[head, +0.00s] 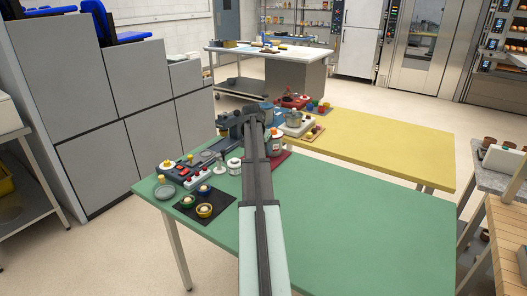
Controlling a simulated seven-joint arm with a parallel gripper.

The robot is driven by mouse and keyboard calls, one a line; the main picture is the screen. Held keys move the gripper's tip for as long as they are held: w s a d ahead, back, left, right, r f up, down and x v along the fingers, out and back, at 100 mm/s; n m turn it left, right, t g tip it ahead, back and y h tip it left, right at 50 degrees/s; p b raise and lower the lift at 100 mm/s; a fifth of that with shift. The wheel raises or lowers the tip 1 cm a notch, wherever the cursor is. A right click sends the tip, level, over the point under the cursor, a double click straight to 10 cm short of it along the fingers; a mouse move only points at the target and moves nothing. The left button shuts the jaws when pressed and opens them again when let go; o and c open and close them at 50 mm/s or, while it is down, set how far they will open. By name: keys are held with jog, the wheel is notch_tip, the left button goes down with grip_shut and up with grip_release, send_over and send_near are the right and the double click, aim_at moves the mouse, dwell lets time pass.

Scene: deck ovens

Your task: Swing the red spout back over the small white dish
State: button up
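My arm reaches from the bottom centre over the green table. The dark end of my arm, around my gripper (230,125), is at the table's far edge; its fingers cannot be made out. A red fixture (292,101) stands behind it on the yellow table; I cannot tell whether this is the red spout. No small white dish can be clearly picked out. A grey round dish (165,191) lies at the green table's left corner.
A pot (294,119) stands on the yellow table (390,140). The green table's right side is clear.

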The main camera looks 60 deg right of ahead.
jog(key=v, duration=1.2)
jog(key=shift+w+a, duration=0.1)
